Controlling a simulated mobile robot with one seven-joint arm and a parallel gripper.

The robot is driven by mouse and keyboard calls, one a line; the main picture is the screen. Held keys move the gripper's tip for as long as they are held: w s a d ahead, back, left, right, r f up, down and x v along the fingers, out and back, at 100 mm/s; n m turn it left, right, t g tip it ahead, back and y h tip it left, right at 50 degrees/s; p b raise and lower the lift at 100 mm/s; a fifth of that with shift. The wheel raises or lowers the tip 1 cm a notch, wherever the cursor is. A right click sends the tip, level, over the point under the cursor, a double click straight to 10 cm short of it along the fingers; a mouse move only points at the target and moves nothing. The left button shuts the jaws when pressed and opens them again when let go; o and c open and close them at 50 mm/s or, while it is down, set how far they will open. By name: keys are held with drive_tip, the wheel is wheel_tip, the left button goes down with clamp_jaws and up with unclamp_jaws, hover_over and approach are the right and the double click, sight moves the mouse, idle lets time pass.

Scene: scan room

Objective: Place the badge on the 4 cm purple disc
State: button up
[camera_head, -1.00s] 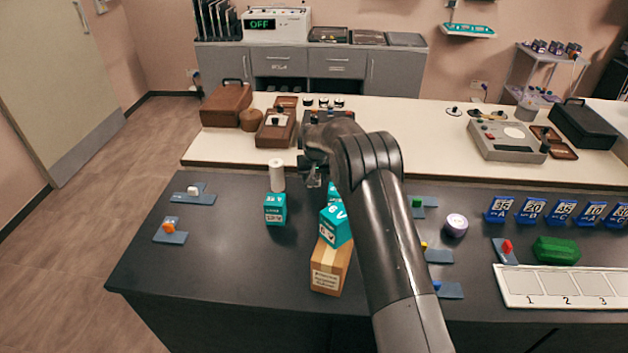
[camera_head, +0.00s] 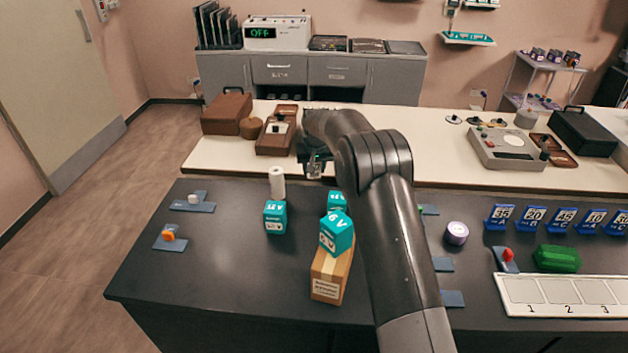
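A short round purple piece with a pale top (camera_head: 456,233) stands on the dark table, right of my arm; I cannot read its size. I cannot make out a thing that is clearly the badge. My gripper (camera_head: 316,172) hangs above the far part of the dark table, left of the purple piece and apart from it. Its fingers are small and dark here, so I cannot tell whether they are open or hold anything. My arm hides part of the table behind it.
A teal cube (camera_head: 337,232) sits on a cardboard box (camera_head: 326,278). Another teal cube (camera_head: 275,217) stands left, near a white cylinder (camera_head: 277,183). Blue number stands (camera_head: 532,217), a green block (camera_head: 556,259) and a numbered white tray (camera_head: 515,306) are right.

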wheel_tip(320, 180, up, 19)
drive_tip(key=shift+m+h, duration=0.3)
drive_tip(key=shift+m, duration=0.6)
drive_tip(key=d, duration=1.1)
drive_tip(key=s+d+r, duration=0.1)
drive_tip(key=d, duration=0.5)
drive_tip(key=shift+d, duration=0.1)
drive_tip(key=s+d+m, duration=0.2)
drive_tip(key=s+d, duration=0.6)
drive_tip(key=d, duration=0.3)
drive_tip(key=s+d+f+m+h, duration=0.1)
drive_tip(key=s+d, duration=0.7)
drive_tip(key=d, duration=0.4)
drive_tip(key=s+d+m, duration=0.2)
drive_tip(key=s+d, duration=0.5)
drive_tip(key=d, duration=0.4)
hover_over(459, 225)
drive_tip(key=s, duration=0.1)
drive_tip(key=shift+h, duration=0.3)
drive_tip(key=f, duration=1.8)
drive_tip(key=shift+s+a+f, duration=0.1)
drive_tip(key=shift+a+f, duration=0.05)
drive_tip(key=shift+a, duration=0.05)
drive_tip(key=shift+f, duration=1.95)
drive_tip(key=shift+f, duration=0.15)
